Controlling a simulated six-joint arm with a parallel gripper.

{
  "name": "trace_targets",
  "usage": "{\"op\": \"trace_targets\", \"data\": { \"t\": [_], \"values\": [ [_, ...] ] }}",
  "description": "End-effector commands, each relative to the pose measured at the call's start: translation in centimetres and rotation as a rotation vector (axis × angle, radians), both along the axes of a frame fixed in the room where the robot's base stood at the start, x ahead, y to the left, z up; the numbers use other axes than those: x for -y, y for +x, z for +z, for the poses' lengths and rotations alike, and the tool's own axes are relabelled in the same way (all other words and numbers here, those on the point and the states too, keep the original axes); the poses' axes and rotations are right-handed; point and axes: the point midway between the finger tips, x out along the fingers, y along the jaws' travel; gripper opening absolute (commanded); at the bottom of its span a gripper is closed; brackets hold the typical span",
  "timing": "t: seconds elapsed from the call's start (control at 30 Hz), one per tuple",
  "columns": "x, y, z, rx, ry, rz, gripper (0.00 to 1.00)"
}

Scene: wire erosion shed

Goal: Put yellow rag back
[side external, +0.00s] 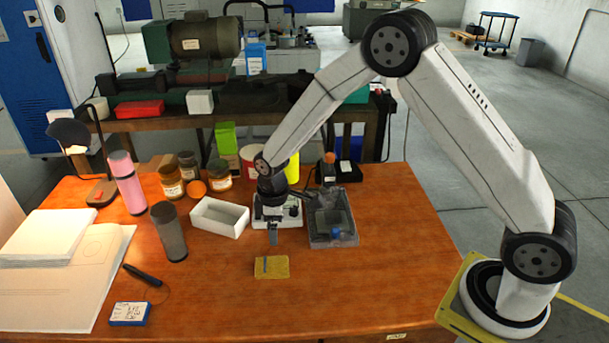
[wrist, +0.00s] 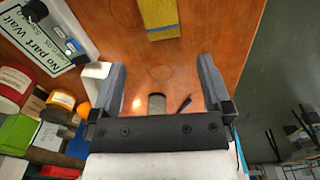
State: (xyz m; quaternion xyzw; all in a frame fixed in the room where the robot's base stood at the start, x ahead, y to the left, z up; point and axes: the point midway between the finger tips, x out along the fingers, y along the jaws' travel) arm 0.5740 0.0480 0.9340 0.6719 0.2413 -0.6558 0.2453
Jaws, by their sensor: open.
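The yellow rag (side external: 271,267) lies flat on the orange-brown table, near the middle front, with a thin blue-grey strip across it. In the wrist view the rag (wrist: 160,16) is at the top edge, beyond the fingertips and partly cut off. My gripper (side external: 272,236) is above the table just behind the rag, pointing down and apart from it. In the wrist view my gripper (wrist: 161,68) has its two fingers wide apart with nothing between them.
A white open box (side external: 220,218) stands left of my gripper and a grey tray (side external: 334,240) right of it. A dark tumbler (side external: 169,232), pink bottle (side external: 127,183) and several jars stand to the left. A black pen (side external: 142,275) lies front left. The table's front right is clear.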

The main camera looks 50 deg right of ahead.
Motion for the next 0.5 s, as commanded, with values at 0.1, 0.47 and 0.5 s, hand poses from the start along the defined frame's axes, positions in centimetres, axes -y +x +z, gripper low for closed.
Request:
{"op": "trace_targets", "data": {
  "t": [0.1, 0.47, 0.5],
  "values": [
    [0.8, -1.5, 2.0, 0.025, 0.005, -0.076, 1.0],
    [2.9, -8.3, 7.2, 0.106, 0.032, -0.358, 1.0],
    [3.2, -9.2, 7.6, 0.115, 0.036, -0.389, 1.0]
  ]
}}
